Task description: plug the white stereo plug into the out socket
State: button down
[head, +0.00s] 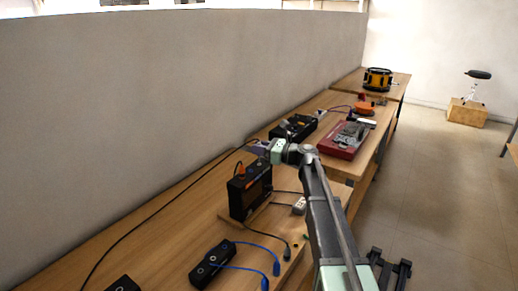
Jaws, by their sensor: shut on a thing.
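My gripper (264,147) is at the far end of my arm, above the bench and beyond the black box with the orange top. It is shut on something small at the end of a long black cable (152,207). The held thing is too small to make out, and I cannot tell its colour. No socket label can be read, so I cannot tell which socket is the out socket. A black box with an orange part on top (249,190) stands upright on a wooden board. A low black box with round sockets (212,264) lies nearer.
Blue-cable plugs (276,269) and a grey-white block (299,204) lie near the bench's right edge. A black device (293,128) and a red case (344,140) are farther back. The grey wall (150,110) bounds the left.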

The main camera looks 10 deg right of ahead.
jog(key=shift+f+b, duration=2.1)
jog(key=shift+f, duration=0.05)
jog(key=c, duration=0.9)
grip_release()
jog(key=shift+r, duration=0.1)
jog(key=shift+c, duration=0.2)
jog(key=v, duration=1)
jog(key=shift+s+d, duration=0.25)
jog(key=shift+d, duration=0.05)
